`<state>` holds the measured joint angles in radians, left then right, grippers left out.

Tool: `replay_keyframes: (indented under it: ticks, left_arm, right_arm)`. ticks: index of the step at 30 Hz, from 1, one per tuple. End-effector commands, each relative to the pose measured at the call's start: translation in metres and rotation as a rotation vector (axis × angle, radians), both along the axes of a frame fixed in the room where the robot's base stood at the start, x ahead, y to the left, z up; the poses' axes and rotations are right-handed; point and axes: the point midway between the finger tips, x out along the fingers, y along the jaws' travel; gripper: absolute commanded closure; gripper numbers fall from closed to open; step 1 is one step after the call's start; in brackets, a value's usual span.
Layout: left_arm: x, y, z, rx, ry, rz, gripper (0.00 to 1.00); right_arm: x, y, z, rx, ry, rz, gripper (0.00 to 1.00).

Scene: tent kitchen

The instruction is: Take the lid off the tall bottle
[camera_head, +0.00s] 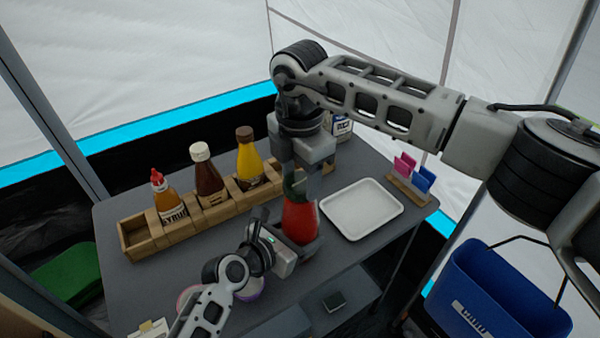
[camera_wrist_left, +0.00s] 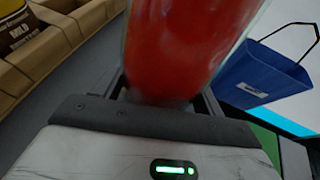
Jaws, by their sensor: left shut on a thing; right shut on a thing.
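A tall bottle with red contents (camera_head: 299,220) stands at the front middle of the table in the head view. Its red body fills the middle of the left wrist view (camera_wrist_left: 185,50). My left gripper (camera_head: 300,245) is shut on the lower body of the bottle, coming in from the left. My right gripper (camera_head: 301,180) points straight down over the bottle and is shut at its top. The lid is hidden between the right fingers, so I cannot tell whether it is still seated on the neck.
A wooden rack (camera_head: 132,239) with several sauce bottles stands left and behind. A white tray (camera_head: 362,208) lies to the right. A holder with pink and blue cards (camera_head: 408,187) is at the right edge. A blue bucket (camera_head: 500,290) stands off the table at right.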

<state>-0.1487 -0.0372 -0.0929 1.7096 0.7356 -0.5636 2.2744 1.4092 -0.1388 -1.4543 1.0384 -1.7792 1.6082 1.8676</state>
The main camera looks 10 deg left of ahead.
Motion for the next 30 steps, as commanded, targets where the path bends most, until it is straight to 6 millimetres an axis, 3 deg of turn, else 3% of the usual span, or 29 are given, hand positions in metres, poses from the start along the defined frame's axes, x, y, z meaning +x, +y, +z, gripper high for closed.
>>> replay_keyframes:
  ticks: [30]
  left_arm:
    - [-0.0001, 0.0002, -0.0005, -0.002, 0.002, 0.001, 0.94]
  right_arm:
    - [-0.0003, 0.0005, 0.0025, -0.001, 0.001, 2.543, 0.75]
